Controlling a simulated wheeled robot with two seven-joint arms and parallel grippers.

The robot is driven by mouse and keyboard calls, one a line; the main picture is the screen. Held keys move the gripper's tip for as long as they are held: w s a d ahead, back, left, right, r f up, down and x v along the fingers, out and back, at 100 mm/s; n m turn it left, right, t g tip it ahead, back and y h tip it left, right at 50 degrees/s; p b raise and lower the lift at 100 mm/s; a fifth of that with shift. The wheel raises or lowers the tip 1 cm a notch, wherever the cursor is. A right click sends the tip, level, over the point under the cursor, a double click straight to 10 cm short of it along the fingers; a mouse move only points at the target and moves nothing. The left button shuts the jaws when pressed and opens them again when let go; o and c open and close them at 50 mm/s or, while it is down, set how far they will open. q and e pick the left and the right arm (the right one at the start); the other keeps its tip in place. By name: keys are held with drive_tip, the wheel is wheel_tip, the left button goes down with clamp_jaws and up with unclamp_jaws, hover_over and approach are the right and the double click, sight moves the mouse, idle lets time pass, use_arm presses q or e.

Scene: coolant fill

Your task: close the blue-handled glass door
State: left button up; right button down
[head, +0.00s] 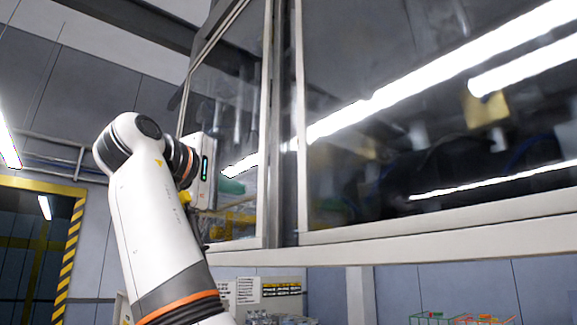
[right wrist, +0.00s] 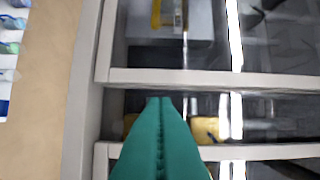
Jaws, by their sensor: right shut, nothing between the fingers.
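A large glass panel (head: 430,130) in a pale frame fills the right of the head view, reflecting bright lights. A narrower framed glass panel (head: 232,95) stands to its left, at an angle, past a dark post. I cannot tell which is the door, and I see no blue handle. My right gripper (head: 231,187) is at the narrower panel, its teal fingers partly hidden by the wrist. In the right wrist view the teal fingers (right wrist: 160,101) are shut and empty, over a dark gap between two pale frame bars (right wrist: 190,77). Contact is unclear. My left gripper is out of view.
A pale beam (head: 420,231) runs below the glass, with a post (head: 360,295) under it. Coloured racks (head: 455,319) stand low at the right. A yellow-black striped doorway edge (head: 70,250) is at the far left. The space left of my right arm looks clear.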

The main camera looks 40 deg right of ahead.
drive_tip(key=s+r, duration=0.3)
drive_tip(key=s, duration=0.1)
drive_tip(key=p, duration=0.3)
approach(294, 184)
drive_tip(key=shift+m, duration=0.4)
drive_tip(key=w+d, duration=0.4)
drive_tip(key=w, duration=0.1)
drive_tip(key=shift+d+r, duration=0.2)
drive_tip(key=shift+d, duration=0.05)
drive_tip(key=shift+s+d+f, duration=0.1)
drive_tip(key=shift+s+d, duration=0.15)
drive_tip(key=shift+s, duration=0.3)
drive_tip(key=shift+s+d+f, duration=0.1)
drive_tip(key=shift+s+d, duration=0.1)
drive_tip(key=shift+s, duration=1.2)
